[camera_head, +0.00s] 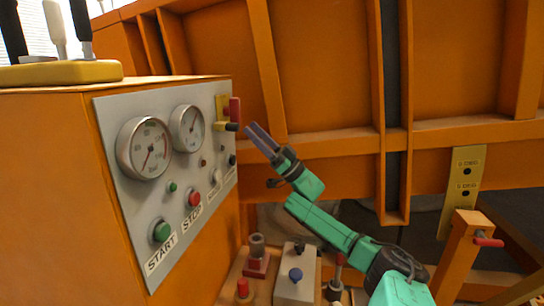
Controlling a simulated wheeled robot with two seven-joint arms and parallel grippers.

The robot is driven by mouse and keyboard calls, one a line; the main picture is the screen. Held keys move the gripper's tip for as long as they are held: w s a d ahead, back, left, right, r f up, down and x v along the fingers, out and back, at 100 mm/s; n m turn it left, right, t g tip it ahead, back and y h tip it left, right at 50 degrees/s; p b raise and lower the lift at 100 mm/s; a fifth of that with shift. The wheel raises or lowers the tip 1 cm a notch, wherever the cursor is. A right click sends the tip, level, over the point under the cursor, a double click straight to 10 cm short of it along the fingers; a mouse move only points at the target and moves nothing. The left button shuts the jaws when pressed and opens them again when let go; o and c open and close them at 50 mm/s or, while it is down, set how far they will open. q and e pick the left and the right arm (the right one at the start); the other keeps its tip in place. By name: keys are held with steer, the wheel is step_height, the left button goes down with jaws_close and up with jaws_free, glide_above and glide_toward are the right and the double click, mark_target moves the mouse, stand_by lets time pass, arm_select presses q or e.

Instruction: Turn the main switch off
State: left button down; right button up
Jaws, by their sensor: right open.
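The main switch looks to be the red handle (235,108) on a yellow plate (221,108), at the upper right corner of the grey control panel (112,122). A dark knob or lever end (232,127) sticks out just below the red part. My right gripper (255,132) comes from the lower right, with its fingers pointing up and left to just right of the switch. It is open with nothing visible between its fingers. I cannot tell whether the fingertips touch the switch. My left gripper is not in view.
The panel carries two round gauges (144,148), a green START button (162,232) and a red STOP button (194,199). Levers (56,28) stand on top of the orange cabinet (50,190). Small boxes with knobs (296,274) sit below. Orange beams (330,145) stand behind my gripper.

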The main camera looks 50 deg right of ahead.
steer(key=v, duration=0.7)
steer(key=shift+b, duration=0.3)
